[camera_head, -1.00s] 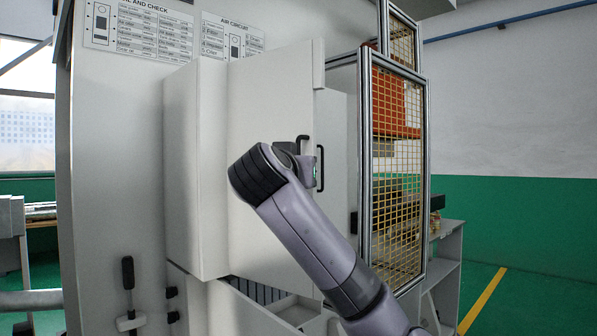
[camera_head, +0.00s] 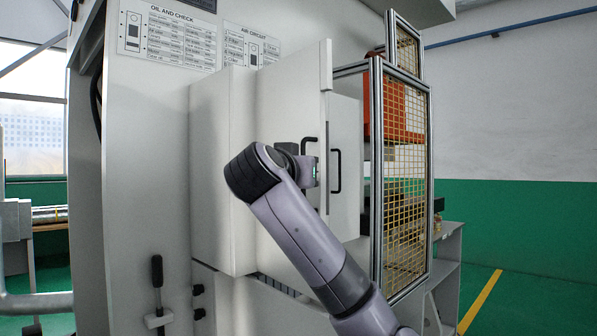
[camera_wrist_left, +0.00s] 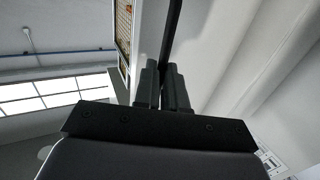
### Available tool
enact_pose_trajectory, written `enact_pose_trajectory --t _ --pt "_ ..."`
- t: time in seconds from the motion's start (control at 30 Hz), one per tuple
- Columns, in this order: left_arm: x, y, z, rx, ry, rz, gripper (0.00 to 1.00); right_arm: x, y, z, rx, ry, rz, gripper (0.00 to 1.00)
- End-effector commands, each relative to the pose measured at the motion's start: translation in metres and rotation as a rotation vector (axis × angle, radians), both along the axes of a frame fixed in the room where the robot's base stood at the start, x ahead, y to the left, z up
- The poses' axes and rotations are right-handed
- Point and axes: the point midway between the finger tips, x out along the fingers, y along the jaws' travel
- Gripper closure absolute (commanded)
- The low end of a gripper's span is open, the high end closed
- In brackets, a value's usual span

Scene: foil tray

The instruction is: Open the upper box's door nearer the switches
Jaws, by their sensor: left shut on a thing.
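The upper box (camera_head: 220,170) is a pale cabinet on the machine's front. Its nearer door (camera_head: 290,100), on the left, stands ajar, its free edge forward of the other door (camera_head: 346,150). That other door looks closed and has a black handle (camera_head: 336,172). My left gripper (camera_head: 308,172) is at the nearer door's black handle (camera_head: 309,141); my wrist and forearm hide part of this door. In the left wrist view the gripper (camera_wrist_left: 165,78) is shut on the dark handle bar (camera_wrist_left: 174,30). My right gripper is not in view.
A yellow mesh guard (camera_head: 405,170) in a metal frame stands just right of the box. Black knobs (camera_head: 198,301) and a black lever (camera_head: 157,275) are low on the left. Label plates (camera_head: 170,35) are above. Floor space shows at the right.

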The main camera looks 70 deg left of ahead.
Motion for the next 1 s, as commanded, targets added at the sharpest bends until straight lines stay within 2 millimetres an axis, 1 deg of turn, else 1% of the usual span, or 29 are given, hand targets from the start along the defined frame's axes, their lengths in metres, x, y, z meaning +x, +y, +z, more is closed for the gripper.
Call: enact_pose_trajectory --t 0.03,0.67,0.7,0.73,0.77,1.0 --pt "-0.0073 0.0073 0.0033 0.003 -0.017 0.027 1.00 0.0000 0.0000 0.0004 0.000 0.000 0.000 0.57" --pt "-0.0037 0.0069 0.0034 0.002 -0.017 0.010 1.00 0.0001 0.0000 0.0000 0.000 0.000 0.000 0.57" --pt "-0.0037 0.0067 0.0032 0.002 -0.018 0.010 0.80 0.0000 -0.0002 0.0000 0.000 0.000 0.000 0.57" --pt "-0.0036 0.0068 0.0032 0.002 -0.018 0.010 0.70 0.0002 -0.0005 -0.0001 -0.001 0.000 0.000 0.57" --pt "-0.0034 0.0066 0.0031 0.002 -0.016 0.009 0.64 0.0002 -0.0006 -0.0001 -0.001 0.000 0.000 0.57" --pt "-0.0011 0.0050 0.0022 0.003 -0.012 0.003 0.64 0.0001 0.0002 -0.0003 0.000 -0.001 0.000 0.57"
